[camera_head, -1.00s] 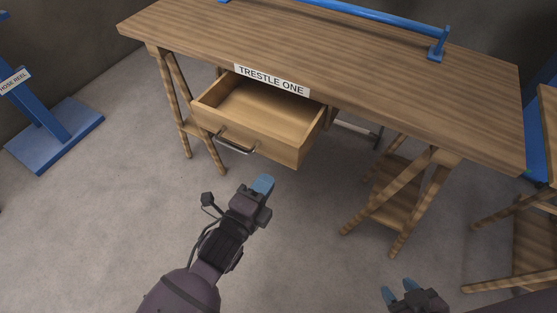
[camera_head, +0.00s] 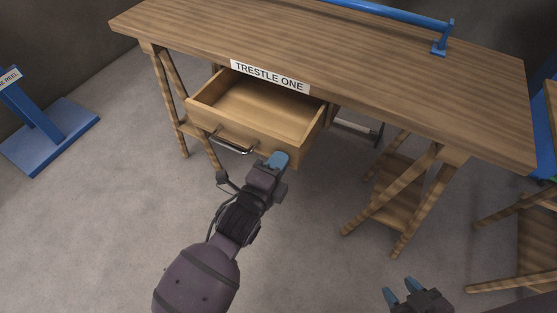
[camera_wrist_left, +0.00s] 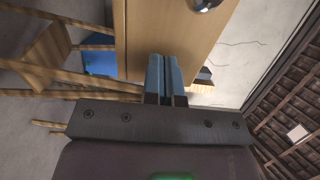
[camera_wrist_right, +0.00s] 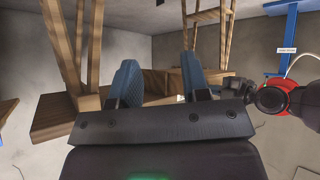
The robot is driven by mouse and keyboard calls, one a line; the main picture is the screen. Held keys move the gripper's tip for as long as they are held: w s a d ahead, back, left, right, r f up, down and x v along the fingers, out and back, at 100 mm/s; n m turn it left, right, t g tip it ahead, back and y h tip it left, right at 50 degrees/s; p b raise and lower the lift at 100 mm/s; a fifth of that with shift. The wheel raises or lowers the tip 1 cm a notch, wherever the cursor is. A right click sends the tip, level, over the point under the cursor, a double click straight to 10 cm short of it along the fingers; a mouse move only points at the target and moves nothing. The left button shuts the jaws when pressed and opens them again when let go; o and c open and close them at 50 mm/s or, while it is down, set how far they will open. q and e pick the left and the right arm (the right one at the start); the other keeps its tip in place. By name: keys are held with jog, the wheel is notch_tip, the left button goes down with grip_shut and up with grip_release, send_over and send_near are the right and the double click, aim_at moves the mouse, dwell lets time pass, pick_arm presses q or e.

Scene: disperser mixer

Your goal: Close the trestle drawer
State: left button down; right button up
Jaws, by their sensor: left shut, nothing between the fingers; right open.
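The wooden trestle drawer (camera_head: 235,140) is pulled out, empty, from under the tabletop of the trestle table (camera_head: 390,75) labelled "TRESTLE ONE" (camera_head: 269,76). A dark metal bar handle (camera_head: 230,146) is on its front. My left gripper (camera_head: 276,160) is shut and empty, by the right part of the drawer front. In the left wrist view its blue fingers (camera_wrist_left: 165,75) are together in front of the wooden drawer front (camera_wrist_left: 165,35); I cannot tell whether they touch it. My right gripper (camera_head: 402,290) is open and empty, low at the front right, away from the drawer.
A blue rail (camera_head: 390,15) stands on the tabletop. Wooden trestle legs (camera_head: 415,195) stand right of the drawer, and another wooden trestle (camera_head: 525,235) is at the far right. A blue stand (camera_head: 45,135) is at left. The floor before the drawer is clear.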

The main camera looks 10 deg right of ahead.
pick_arm(q)
jog(key=b, duration=0.1)
send_near(307, 125)
jog(key=w+d+r, duration=0.3)
jog(key=shift+w+d, duration=0.2)
jog(key=shift+w, duration=0.15)
jog(key=b+x, duration=0.1)
jog(key=x, duration=0.3)
jog(key=shift+w+d, duration=0.15)
jog(key=shift+w, duration=0.1)
jog(key=shift+w+d, duration=0.15)
jog(key=shift+w, duration=0.05)
jog(key=shift+r, duration=0.2)
jog(key=shift+w+r, duration=0.1)
jog(key=shift+r, duration=0.1)
pick_arm(e)
jog(key=shift+w+a+n, duration=0.35)
jog(key=shift+a+n, duration=0.05)
